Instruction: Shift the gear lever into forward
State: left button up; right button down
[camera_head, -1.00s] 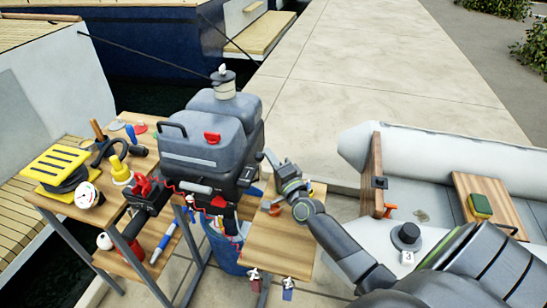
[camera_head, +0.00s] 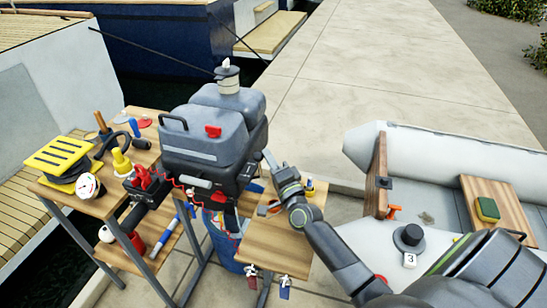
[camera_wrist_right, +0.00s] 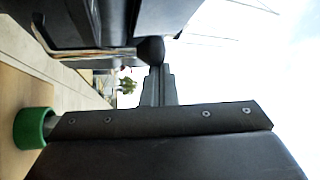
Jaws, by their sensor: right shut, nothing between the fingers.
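The grey outboard motor (camera_head: 212,125) stands upright on a stand in the middle of the head view. My right gripper (camera_head: 268,157) is shut and empty, with its tips close against the motor's right side. In the right wrist view the shut fingers (camera_wrist_right: 158,88) point at the motor's dark underside. A round black knob (camera_wrist_right: 150,50), which looks like the gear lever's end, sits right at the fingertips. I cannot tell whether they touch. In the head view the lever is not clearly distinguishable beside the gripper. My left gripper is not in view.
A small wooden table (camera_head: 285,240) with tools is under my right forearm. A wooden workbench (camera_head: 110,205) at left holds a yellow cable reel (camera_head: 60,156) and other items. A blue bucket (camera_head: 224,243) stands below the motor. A grey inflatable boat (camera_head: 440,150) lies at right.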

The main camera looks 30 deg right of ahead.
jog(key=shift+s+a+f, duration=0.2)
jog(key=shift+s+a, duration=0.15)
jog(key=shift+a, duration=0.15)
jog(key=shift+s+a+f, duration=0.15)
jog(key=shift+s+a, duration=0.2)
jog(key=shift+a, duration=0.1)
jog(key=shift+s+a+f+b, duration=0.2)
jog(key=shift+s+a+b, duration=0.1)
jog(key=shift+a, duration=0.1)
jog(key=shift+s+a+f, duration=0.25)
jog(key=shift+s+a, duration=0.05)
jog(key=shift+f, duration=0.1)
jog(key=shift+s+f+b, duration=0.25)
jog(key=shift+s+b, duration=0.15)
jog(key=shift+s, duration=0.05)
jog(key=b+v, duration=0.2)
jog(key=v, duration=0.3)
jog(key=shift+s, duration=0.8)
jog(key=shift+a, duration=0.1)
